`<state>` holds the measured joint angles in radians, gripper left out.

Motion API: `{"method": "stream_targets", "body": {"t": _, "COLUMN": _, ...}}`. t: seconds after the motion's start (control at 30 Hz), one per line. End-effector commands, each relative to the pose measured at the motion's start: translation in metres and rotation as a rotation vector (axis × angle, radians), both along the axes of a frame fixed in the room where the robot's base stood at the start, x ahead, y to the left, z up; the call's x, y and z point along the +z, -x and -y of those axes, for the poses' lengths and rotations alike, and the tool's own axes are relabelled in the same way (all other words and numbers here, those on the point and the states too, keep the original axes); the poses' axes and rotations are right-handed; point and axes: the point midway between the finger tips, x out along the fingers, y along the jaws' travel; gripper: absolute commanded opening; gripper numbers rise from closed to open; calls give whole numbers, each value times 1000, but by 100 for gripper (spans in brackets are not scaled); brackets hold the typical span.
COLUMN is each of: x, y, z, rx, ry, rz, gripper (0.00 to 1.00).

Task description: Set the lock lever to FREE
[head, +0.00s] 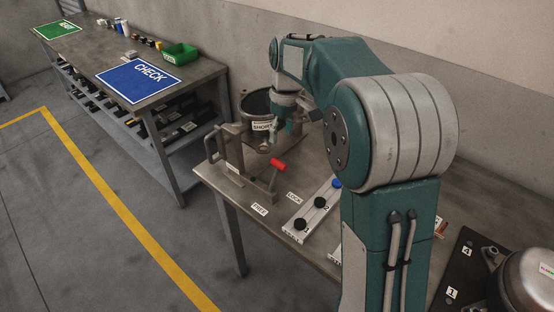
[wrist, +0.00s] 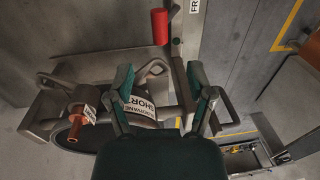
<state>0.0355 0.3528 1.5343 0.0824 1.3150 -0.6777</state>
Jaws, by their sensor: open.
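The lock lever has a red handle (head: 278,165) on a thin metal arm, standing at the front of a metal fixture on the near bench. White labels FREE (head: 260,209) and LOCK (head: 294,197) lie on the bench in front of it. I cannot tell which label the lever points to. The red handle (wrist: 160,27) shows at the top of the wrist view, with part of the FREE label (wrist: 195,6) to its right. My gripper (wrist: 160,88) is open and empty, its fingers over the dark round unit (wrist: 88,135) tagged SHORT, apart from the handle.
A white strip (head: 312,212) with black knobs and a blue one lies right of the lever. A bent metal handle (head: 213,143) rises at the fixture's left. A black plate (head: 455,268) and silver dome are at lower right. Another bench holds a blue CHECK mat (head: 139,80).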

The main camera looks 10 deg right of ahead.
Motion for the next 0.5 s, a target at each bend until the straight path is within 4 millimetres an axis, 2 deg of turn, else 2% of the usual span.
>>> {"method": "stream_targets", "body": {"t": 0.5, "x": -86, "y": 6, "z": -7, "rx": 1, "ry": 0, "rz": -5, "gripper": 69}}
